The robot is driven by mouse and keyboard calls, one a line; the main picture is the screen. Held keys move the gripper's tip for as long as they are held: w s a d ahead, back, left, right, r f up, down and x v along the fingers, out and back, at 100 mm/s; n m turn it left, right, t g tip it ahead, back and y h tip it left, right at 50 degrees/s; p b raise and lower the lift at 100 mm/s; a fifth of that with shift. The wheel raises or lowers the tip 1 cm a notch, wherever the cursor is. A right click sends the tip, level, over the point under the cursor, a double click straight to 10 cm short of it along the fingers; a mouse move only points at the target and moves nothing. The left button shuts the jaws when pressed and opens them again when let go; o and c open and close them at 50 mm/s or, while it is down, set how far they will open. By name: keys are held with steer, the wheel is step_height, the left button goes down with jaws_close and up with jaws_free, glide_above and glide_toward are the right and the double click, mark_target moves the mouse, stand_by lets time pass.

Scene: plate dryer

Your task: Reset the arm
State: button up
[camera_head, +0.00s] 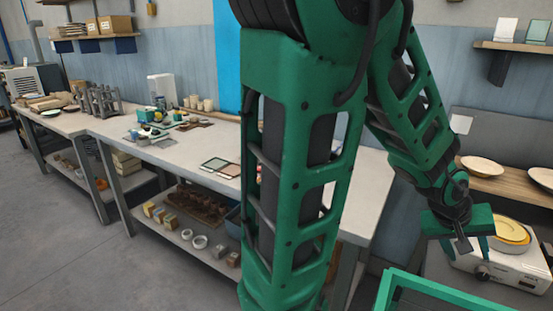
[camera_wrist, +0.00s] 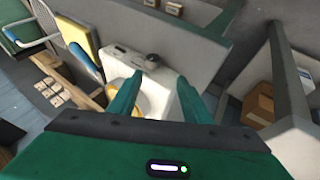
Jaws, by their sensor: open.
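My gripper (camera_head: 468,250) hangs at the right of the head view at the end of my green arm, pointing down beside a white appliance (camera_head: 500,267) with a dark knob. Round yellow plates (camera_head: 508,233) lie on top of the appliance, right of the gripper. In the wrist view the two green fingers (camera_wrist: 160,77) are spread apart with nothing held between them. The white appliance (camera_wrist: 158,98) shows beyond and between them, and a yellow piece (camera_wrist: 120,100) is partly hidden behind the left finger.
A wooden shelf (camera_head: 520,190) with shallow bowls (camera_head: 482,166) stands behind the appliance. A green-edged frame (camera_head: 445,290) is low in front. A long workbench (camera_head: 170,155) with tools and small goods runs left. The floor (camera_head: 60,240) at left is clear.

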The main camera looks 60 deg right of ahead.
steer(key=w+n+t, duration=0.1)
steer(key=w, duration=0.6)
steer(key=w+d+n+t, duration=0.1)
steer(key=w, duration=0.7)
steer(key=w+d+n+t, duration=0.1)
steer(key=w+t, duration=0.1)
steer(key=w, duration=0.5)
steer(key=shift+w+d+f, duration=0.25)
steer(key=shift+w+f, duration=0.05)
steer(key=shift+w, duration=0.05)
steer(key=w+a+n+t+y, duration=0.1)
steer(key=w+a+n+y, duration=0.1)
steer(key=w+a, duration=0.55)
steer(key=w+a+n+t+y, duration=0.1)
steer(key=w+a+n+t, duration=0.3)
steer(key=w, duration=0.7)
steer(key=w+a+r+g+y, duration=0.1)
steer(key=a, duration=0.6)
steer(key=w+a+r+n+g+y, duration=0.1)
steer(key=w+a+g, duration=0.1)
steer(key=a, duration=0.5)
steer(key=shift+w+n+g, duration=0.3)
steer(key=shift+r, duration=0.1)
